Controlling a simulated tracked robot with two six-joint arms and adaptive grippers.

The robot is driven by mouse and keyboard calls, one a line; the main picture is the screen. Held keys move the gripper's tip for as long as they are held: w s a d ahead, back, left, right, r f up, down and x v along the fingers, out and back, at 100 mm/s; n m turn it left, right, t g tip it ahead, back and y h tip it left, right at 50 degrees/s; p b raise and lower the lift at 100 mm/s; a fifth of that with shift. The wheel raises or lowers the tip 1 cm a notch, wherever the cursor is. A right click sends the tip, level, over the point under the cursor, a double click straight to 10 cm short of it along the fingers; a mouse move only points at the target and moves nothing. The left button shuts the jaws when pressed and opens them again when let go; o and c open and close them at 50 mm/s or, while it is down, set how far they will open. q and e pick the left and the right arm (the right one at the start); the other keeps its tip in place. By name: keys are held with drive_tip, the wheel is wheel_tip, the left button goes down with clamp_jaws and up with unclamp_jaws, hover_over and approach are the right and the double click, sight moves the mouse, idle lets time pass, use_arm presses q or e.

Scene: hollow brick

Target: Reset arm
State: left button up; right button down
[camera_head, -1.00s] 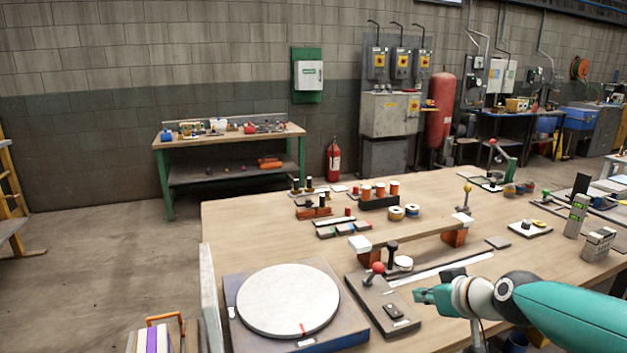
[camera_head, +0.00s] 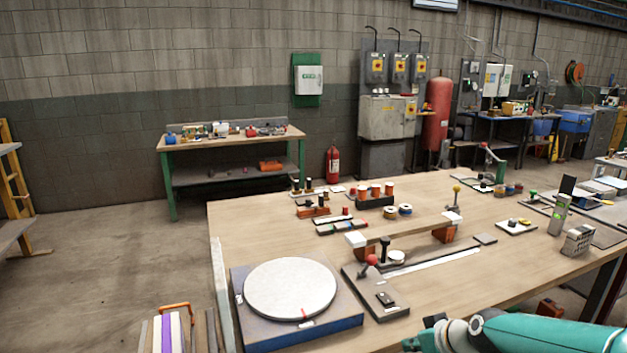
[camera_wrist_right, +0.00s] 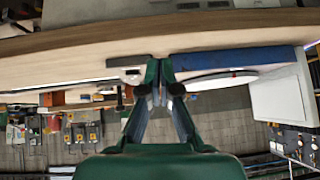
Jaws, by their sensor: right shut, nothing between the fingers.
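My right arm comes in at the lower right of the head view, and its gripper (camera_head: 412,344) is at the bottom edge, in front of the table's near edge and partly cut off by the frame. In the right wrist view my right gripper (camera_wrist_right: 160,88) has its dark green fingers together at the tips, with nothing held. That view appears upside down, with the table edge (camera_wrist_right: 90,40) beyond the fingertips. My left arm and gripper are not in view.
The wooden table (camera_head: 470,285) carries a round white disc (camera_head: 290,288) on a blue-sided base, a lever plate with a red knob (camera_head: 371,260), and a grey block with holes (camera_head: 578,239). Open floor (camera_head: 100,270) lies to the left.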

drive_tip(key=s+a+f+m+g+p, duration=0.1)
drive_tip(key=s+a+f+g+p, duration=0.15)
drive_tip(key=s+f, duration=0.55)
drive_tip(key=s+a+f+g+p, duration=0.1)
drive_tip(key=s+a+f+g, duration=0.15)
drive_tip(key=s+f, duration=0.55)
drive_tip(key=s+a+f+m+g+p, duration=0.1)
drive_tip(key=s+a+f+m, duration=0.2)
drive_tip(key=s+f, duration=0.5)
drive_tip(key=s+m, duration=0.1)
drive_tip(key=s, duration=0.4)
drive_tip(key=shift+s+f+m+g+p, duration=0.2)
drive_tip(key=shift+s+m+g+p, duration=0.1)
drive_tip(key=shift+g, duration=0.1)
drive_tip(key=shift+a, duration=0.15)
